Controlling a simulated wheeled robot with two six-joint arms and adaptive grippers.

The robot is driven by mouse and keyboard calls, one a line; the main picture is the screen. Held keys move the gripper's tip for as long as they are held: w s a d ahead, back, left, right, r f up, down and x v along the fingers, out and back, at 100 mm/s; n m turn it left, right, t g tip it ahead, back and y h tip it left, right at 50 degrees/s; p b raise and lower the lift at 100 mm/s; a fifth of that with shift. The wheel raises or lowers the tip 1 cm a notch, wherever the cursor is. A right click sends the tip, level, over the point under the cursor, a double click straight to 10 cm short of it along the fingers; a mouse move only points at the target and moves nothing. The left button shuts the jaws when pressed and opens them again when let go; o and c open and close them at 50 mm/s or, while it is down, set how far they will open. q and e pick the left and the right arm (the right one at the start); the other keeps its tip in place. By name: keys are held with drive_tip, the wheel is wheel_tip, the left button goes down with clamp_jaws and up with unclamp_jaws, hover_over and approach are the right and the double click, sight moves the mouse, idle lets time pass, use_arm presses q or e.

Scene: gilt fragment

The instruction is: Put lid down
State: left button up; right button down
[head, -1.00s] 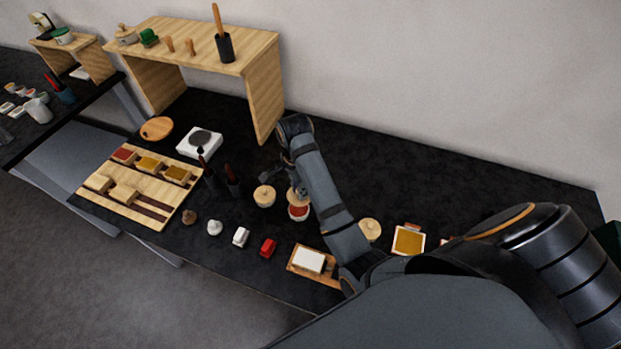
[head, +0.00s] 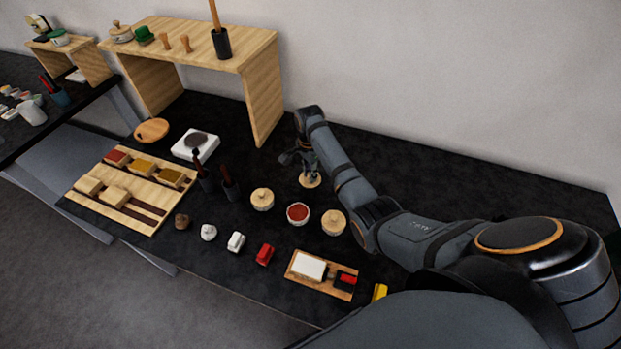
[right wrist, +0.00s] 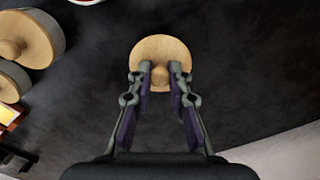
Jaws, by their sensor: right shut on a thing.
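My right gripper (head: 309,172) is shut on the knob of a round pale wooden lid (head: 311,182). The lid is level, over the dark counter behind the open bowl of red stuff (head: 298,214) and apart from it. In the right wrist view the lid (right wrist: 160,50) sits between the fingertips of the gripper (right wrist: 161,72), with bare counter around it. I cannot tell whether it touches the counter. My left gripper is not in view.
Lidded round pots stand left (head: 262,200) and right (head: 334,223) of the open bowl. Dark brush holders (head: 230,187) are further left. A wooden shelf (head: 264,105) stands at the back. The counter behind the lid, towards the wall, is clear.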

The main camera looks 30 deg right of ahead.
wheel_tip(320, 180, down, 3)
drive_tip(key=shift+d+f, duration=0.1)
drive_tip(key=shift+f, duration=0.05)
drive_tip(key=shift+f, duration=0.15)
drive_tip(key=c, duration=1.3)
unclamp_jaws()
drive_tip(key=shift+o, duration=0.2)
drive_tip(key=shift+r, duration=0.2)
wheel_tip(320, 180, up, 12)
drive_tip(key=shift+w+b, duration=0.1)
drive_tip(key=shift+b, duration=0.5)
